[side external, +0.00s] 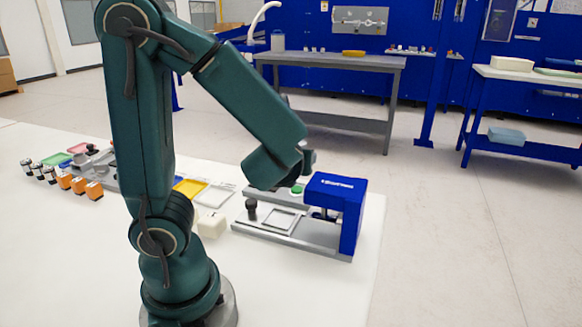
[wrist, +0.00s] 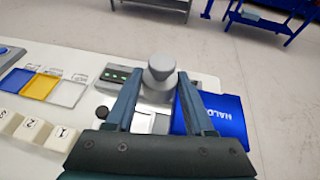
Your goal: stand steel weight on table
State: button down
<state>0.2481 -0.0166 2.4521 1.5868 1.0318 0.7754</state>
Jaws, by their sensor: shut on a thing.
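The steel weight (wrist: 160,76) is a grey cylinder with a rounded knob, seen in the wrist view between my fingertips. My gripper (wrist: 158,92) is shut on it, one dark finger on each side. Its knob points away from the palm in the picture; its lower part and its height above what lies below cannot be told. In the side view my arm hides most of the gripper and the weight, near the blue press. The white table (side external: 80,240) shows bare at the front left.
The blue press (side external: 338,195) stands on a grey base with a dark knob (side external: 252,210) at the table's right end. Orange blocks (side external: 78,185) stand farther left.

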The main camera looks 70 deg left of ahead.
jog(key=w+d+r+m+t+h, duration=0.1)
jog(key=d+m, duration=0.1)
jog(key=w+d+r+m+t+h, duration=0.1)
jog(key=d+r+m+t+h, duration=0.1)
jog(key=w+d+r+m+t+h, duration=0.1)
jog(key=d+h, duration=0.1)
jog(key=shift+d+r+m, duration=0.2)
jog(key=shift+d+m, duration=0.05)
jog(key=shift+m, duration=0.15)
jog(key=d+m+t+h, duration=0.1)
jog(key=d+m+h, duration=0.4)
jog(key=d+h, duration=0.1)
jog(key=shift+d+t, duration=0.15)
jog(key=shift+t, duration=0.15)
